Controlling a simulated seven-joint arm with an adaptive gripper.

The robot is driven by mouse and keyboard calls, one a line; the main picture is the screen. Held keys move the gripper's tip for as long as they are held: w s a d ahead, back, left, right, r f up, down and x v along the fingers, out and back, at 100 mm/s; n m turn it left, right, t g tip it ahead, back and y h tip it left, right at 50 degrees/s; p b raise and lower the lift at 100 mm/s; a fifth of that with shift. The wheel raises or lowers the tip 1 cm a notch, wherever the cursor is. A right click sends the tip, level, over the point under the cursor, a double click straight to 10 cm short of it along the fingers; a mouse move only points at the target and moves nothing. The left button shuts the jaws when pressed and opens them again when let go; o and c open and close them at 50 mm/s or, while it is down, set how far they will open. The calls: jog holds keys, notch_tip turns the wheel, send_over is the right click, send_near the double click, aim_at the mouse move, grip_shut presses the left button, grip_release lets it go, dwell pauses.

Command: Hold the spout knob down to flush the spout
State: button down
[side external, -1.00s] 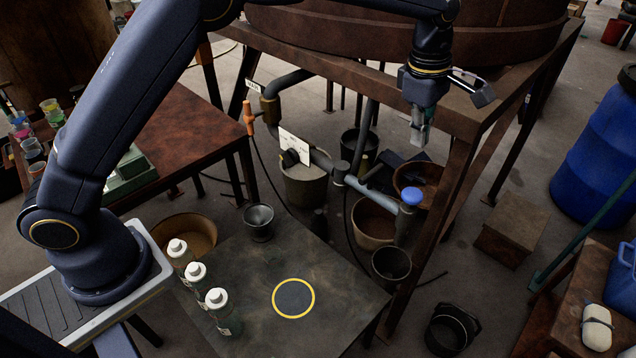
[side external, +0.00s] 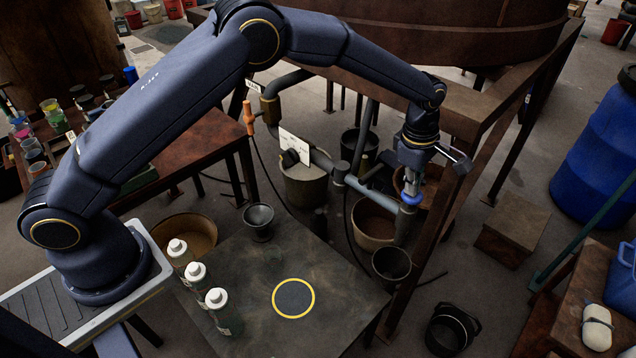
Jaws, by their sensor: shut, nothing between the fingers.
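The blue spout knob (side external: 411,199) sits on top of the spout, at the end of the grey pipe (side external: 357,184) under the vat. My gripper (side external: 411,188) points down directly over the knob, its shut fingertips at or very near the knob's top. Part of the knob is hidden by the fingers. I cannot tell whether the knob is pressed down. The spout (side external: 404,225) hangs below the knob, above a dark bucket (side external: 391,264). I see no liquid coming out of it.
A dark table (side external: 245,295) with a yellow ring and several white-capped bottles (side external: 196,273) stands in front. The vat's brown frame post (side external: 425,235) is close to the right of my gripper. A black valve knob and white label (side external: 294,145) are on the pipe at left.

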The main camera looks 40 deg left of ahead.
aim_at(404, 195)
jog(key=shift+f, duration=1.35)
jog(key=shift+s+f, duration=0.1)
jog(key=shift+s+d, duration=0.1)
dwell(2.4)
notch_tip(404, 195, up, 15)
jog(key=shift+s+a, duration=0.4)
jog(key=shift+a, duration=0.05)
